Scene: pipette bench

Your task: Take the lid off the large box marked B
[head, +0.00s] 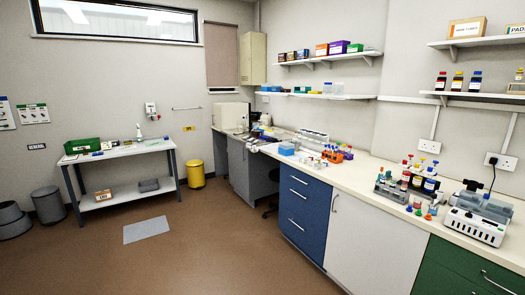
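I cannot make out any box with a readable mark B; the labels on the bench are too small to read. A light blue box (287,149) stands on the long bench, near its middle. A clear, pale container group (314,138) stands behind it to the right. I cannot tell whether any of these is the box in question or has a lid. Neither of my grippers is in view.
The long bench (350,172) runs along the right wall, with an orange rack (335,156), bottles (430,181) and a white machine (477,225). A side table (122,152) with a green crate (82,146) stands left, beside a yellow bin (195,174). The brown floor between is mostly clear.

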